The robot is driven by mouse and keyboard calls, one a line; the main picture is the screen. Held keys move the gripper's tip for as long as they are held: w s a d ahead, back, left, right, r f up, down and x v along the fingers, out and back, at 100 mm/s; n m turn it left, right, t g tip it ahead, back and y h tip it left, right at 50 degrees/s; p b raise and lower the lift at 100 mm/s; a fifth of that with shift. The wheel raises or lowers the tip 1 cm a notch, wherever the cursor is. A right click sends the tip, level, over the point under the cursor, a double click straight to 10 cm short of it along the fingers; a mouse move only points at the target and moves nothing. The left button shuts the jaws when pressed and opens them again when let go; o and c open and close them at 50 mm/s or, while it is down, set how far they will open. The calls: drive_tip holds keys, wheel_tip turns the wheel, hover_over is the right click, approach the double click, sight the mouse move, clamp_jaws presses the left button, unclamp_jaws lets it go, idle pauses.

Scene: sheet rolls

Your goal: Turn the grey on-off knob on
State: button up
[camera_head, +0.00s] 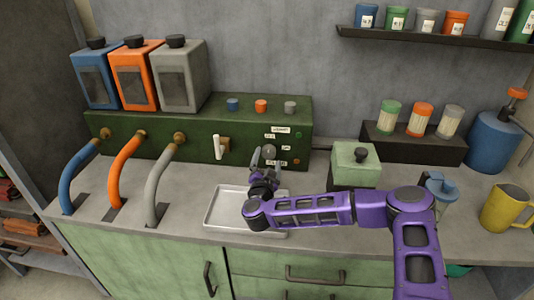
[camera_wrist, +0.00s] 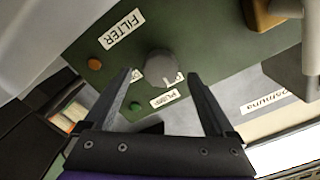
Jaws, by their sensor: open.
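A round grey knob (camera_wrist: 160,68) sits on the front face of the dark green panel (camera_wrist: 215,45). In the wrist view it lies between and just beyond the fingertips, with a small white mark near its right edge. My gripper (camera_wrist: 159,77) is open, one finger on each side of the knob; I see no contact. In the head view my gripper (camera_head: 262,160) is at the right part of the panel front, with the grey knob (camera_head: 269,151) partly hidden behind it.
An orange button (camera_wrist: 94,63) and a green one (camera_wrist: 135,106) are near the knob. A white lever (camera_head: 218,147) is left of my gripper. A metal tray (camera_head: 228,207) lies below, and a pale green box (camera_head: 354,165) stands to the right.

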sight(268, 155)
drive_tip(key=shift+w, duration=2.05)
drive_tip(key=c, duration=1.4)
